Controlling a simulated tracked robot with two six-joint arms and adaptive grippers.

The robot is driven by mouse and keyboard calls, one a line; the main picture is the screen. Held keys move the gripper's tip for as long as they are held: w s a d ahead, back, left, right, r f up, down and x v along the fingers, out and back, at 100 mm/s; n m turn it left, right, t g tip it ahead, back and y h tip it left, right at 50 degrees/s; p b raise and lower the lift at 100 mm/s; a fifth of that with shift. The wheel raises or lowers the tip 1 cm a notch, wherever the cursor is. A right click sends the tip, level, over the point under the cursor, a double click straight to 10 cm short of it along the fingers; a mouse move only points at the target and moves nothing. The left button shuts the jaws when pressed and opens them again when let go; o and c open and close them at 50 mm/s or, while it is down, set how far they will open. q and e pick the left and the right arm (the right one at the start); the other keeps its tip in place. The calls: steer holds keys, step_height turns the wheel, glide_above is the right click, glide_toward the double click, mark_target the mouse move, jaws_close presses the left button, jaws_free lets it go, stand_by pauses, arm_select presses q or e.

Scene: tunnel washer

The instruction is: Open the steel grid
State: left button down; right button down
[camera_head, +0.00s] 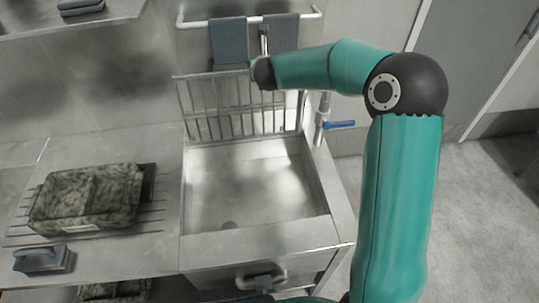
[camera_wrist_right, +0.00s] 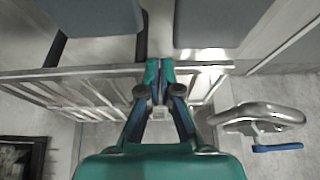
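The steel grid (camera_head: 235,108) stands nearly upright along the back edge of the sink (camera_head: 255,185), its top bar high above the basin. The basin below is uncovered. My right arm reaches in from the right in the head view, and my right gripper (camera_head: 257,72) is at the grid's top bar. In the right wrist view the gripper's fingertips (camera_wrist_right: 153,72) are together on the top bar of the grid (camera_wrist_right: 90,92). The exact contact is partly hidden by the fingers. My left gripper is not in view.
A tap with a blue lever (camera_head: 340,125) stands at the sink's right back corner. Grey towels (camera_head: 228,41) hang from a rail behind the grid. A dark patterned case (camera_head: 85,198) and a grey-handled tool (camera_head: 42,260) lie on the left counter. Open floor lies right.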

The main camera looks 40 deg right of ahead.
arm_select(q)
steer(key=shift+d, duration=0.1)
arm_select(e)
steer(key=shift+a+f, duration=0.1)
